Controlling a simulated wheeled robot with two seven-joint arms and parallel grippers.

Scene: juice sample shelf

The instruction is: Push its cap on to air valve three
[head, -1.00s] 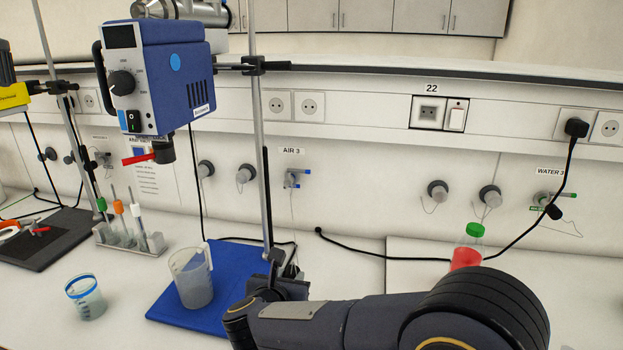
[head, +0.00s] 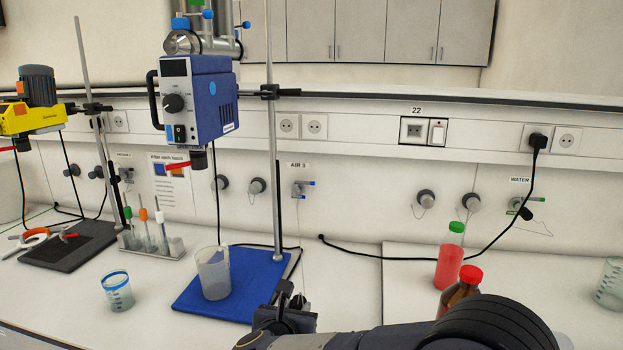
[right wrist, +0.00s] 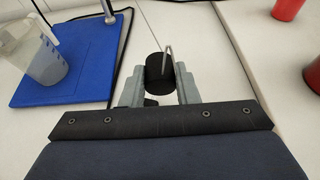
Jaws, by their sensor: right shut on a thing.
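Air valve three (head: 303,188) is on the back wall under the label AIR 3. It has a small metal body with blue ends, and no cap shows on it. My right gripper (head: 284,302) is low in front of the valve, over the bench by the right edge of the blue stand base, and apart from the valve. In the right wrist view, the gripper is shut on a black cylindrical cap (right wrist: 159,76), with a thin grey wire or rod beside it. My left gripper is not in view.
A stand rod (head: 274,150) rises just left of the valve. A beaker (head: 213,272) stands on the blue base (head: 245,300). A red bottle with a green lid (head: 449,262) and a brown bottle with a red lid (head: 460,292) stand at right. A black cable (head: 350,252) crosses the bench.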

